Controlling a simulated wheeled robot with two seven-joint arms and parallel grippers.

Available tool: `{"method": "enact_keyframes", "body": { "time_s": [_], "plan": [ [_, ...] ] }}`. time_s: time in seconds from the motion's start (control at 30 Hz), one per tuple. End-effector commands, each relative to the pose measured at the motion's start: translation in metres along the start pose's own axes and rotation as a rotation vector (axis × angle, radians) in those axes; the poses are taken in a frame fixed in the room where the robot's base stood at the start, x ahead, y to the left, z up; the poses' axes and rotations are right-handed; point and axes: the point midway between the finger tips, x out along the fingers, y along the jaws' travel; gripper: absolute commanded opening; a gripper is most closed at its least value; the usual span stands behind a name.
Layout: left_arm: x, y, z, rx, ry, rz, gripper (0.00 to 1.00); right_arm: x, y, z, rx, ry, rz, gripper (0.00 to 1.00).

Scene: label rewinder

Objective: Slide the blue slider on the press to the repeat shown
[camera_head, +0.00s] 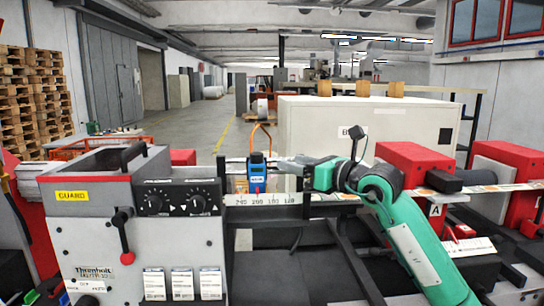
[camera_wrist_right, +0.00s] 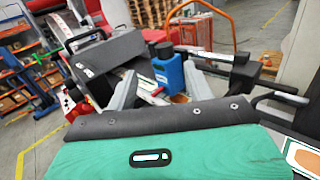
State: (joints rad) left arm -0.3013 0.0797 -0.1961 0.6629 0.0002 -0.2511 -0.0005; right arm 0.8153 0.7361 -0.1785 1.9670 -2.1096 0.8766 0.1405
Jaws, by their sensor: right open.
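The blue slider (camera_head: 257,172) sits on the rail of the press, above the left part of a pale number scale (camera_head: 272,199). The scale's figures fall from left to right, with 240 near its left end. My right gripper (camera_head: 284,163) is just right of the slider, its arm coming in from the lower right. In the right wrist view, the blue slider (camera_wrist_right: 168,72) shows between and beyond the two grey fingers of my open right gripper (camera_wrist_right: 160,80). I cannot tell whether a finger touches it. I cannot read which repeat is shown. My left gripper is out of view.
The grey press housing (camera_head: 140,235) with two dark dials (camera_head: 178,202) and a red-knobbed lever (camera_head: 124,235) stands left of the scale. A white cabinet (camera_head: 375,128) is behind the rail. Red blocks (camera_head: 412,160) stand to the right.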

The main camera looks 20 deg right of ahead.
Motion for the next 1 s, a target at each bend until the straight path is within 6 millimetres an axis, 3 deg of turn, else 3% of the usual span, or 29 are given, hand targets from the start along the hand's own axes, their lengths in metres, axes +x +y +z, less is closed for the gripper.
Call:
{"method": "enact_keyframes", "body": {
  "time_s": [0.17,0.47,0.7,1.0],
  "plan": [
    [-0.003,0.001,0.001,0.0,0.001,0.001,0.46,0.005,-0.003,-0.004,-0.038,0.031,-0.022,0.53],
    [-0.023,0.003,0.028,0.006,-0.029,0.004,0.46,0.061,-0.003,-0.002,-0.033,0.029,-0.018,0.53],
    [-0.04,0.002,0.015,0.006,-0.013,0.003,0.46,0.109,-0.004,-0.004,-0.031,0.028,-0.018,0.53],
    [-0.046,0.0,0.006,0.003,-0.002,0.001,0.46,0.135,-0.005,-0.008,-0.034,0.028,-0.019,0.53]
  ]
}}
